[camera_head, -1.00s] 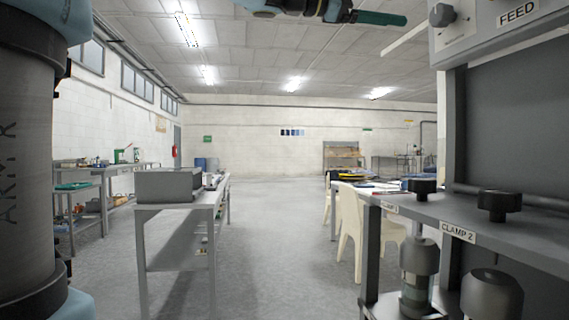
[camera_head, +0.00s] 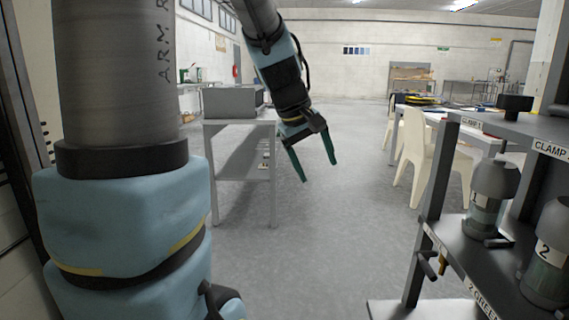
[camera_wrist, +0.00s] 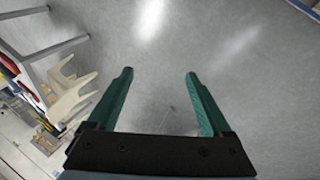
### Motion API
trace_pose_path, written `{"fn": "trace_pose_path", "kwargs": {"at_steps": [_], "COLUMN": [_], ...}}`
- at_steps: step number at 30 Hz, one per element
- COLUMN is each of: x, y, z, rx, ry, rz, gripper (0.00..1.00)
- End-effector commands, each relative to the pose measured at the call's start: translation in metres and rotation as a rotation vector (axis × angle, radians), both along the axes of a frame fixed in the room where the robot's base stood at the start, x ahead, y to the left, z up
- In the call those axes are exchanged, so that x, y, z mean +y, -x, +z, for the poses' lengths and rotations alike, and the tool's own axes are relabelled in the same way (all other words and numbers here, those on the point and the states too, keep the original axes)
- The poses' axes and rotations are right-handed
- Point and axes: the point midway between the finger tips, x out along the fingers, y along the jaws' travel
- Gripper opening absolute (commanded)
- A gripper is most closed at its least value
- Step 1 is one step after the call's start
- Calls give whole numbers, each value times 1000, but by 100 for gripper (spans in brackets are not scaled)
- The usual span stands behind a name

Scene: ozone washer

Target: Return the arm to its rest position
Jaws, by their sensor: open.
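My gripper (camera_head: 318,172) hangs from my arm in the middle of the head view, with its green fingers pointing down and apart. It is open and nothing is between the fingers. In the wrist view, my gripper (camera_wrist: 160,78) shows both green fingers spread over bare grey floor. My large blue and grey arm links fill the left of the head view.
A grey metal table (camera_head: 240,122) with a grey box (camera_head: 232,101) stands behind my gripper. The floor (camera_head: 330,250) between is clear.

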Motion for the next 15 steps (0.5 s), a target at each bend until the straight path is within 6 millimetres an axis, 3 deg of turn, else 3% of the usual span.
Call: {"fn": "trace_pose_path", "kwargs": {"at_steps": [1, 3, 12, 13, 15], "x": [22, 49, 132, 139, 137], "y": [10, 24, 94, 102, 98], "z": [-24, -51, -131, -137, -110], "rx": [11, 18, 75, 82, 73], "ry": [-69, -157, -417, -436, -435], "rz": [-27, -81, -349, -380, -382], "gripper": [84, 84, 84, 84, 84]}}
